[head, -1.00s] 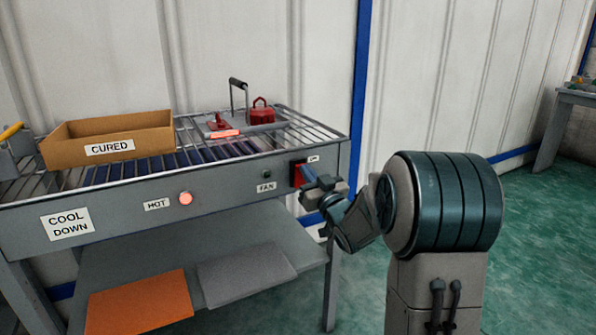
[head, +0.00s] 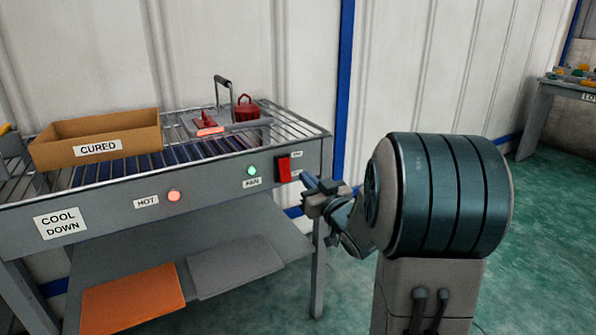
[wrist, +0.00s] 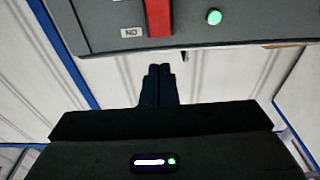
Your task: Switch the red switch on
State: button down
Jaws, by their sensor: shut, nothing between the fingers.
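The red switch (head: 284,169) is on the front panel of the grey cool-down table, at its right end, between small labels. It also shows in the wrist view (wrist: 159,17), upside down next to the ON label (wrist: 131,33). The fan lamp (head: 252,170) left of it glows green, and in the wrist view it is also lit green (wrist: 214,17). My gripper (head: 308,183) is shut and empty, just right of and a little below the switch, apart from it. In the wrist view the closed fingers (wrist: 158,70) point toward the panel with a gap.
The cool-down table (head: 90,205) has a wire rack holding a cardboard CURED box (head: 95,148) and a tray with red parts (head: 235,126). The hot lamp (head: 174,196) glows red. A lower shelf holds orange (head: 130,300) and grey mats. Open floor lies to the right.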

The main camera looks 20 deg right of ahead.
jog(key=v, duration=0.5)
jog(key=shift+s+r+p, duration=0.2)
jog(key=shift+r+p, duration=0.1)
jog(key=shift+r, duration=0.05)
jog(key=s+a+r+m+g+h+p, duration=0.1)
jog(key=s+r+g+h+p, duration=0.15)
jog(key=r+p, duration=0.4)
jog(key=s+a+r+m+g+h+p, duration=0.1)
jog(key=s+r+m+g+h+p, duration=0.2)
jog(key=p, duration=0.6)
jog(key=s+a+r+n+g+y+p, duration=0.1)
jog(key=s+a+r+g+p, duration=0.3)
jog(key=s+p, duration=0.3)
jog(key=s+a+r+g+y+p, duration=0.1)
jog(key=s+a+r+g+p, duration=0.4)
jog(key=s, duration=0.6)
notch_tip(320, 180, up, 2)
jog(key=shift+a+r+n+g+p, duration=0.1)
jog(key=shift+a+n+g+p, duration=0.25)
jog(key=shift+g+p, duration=0.65)
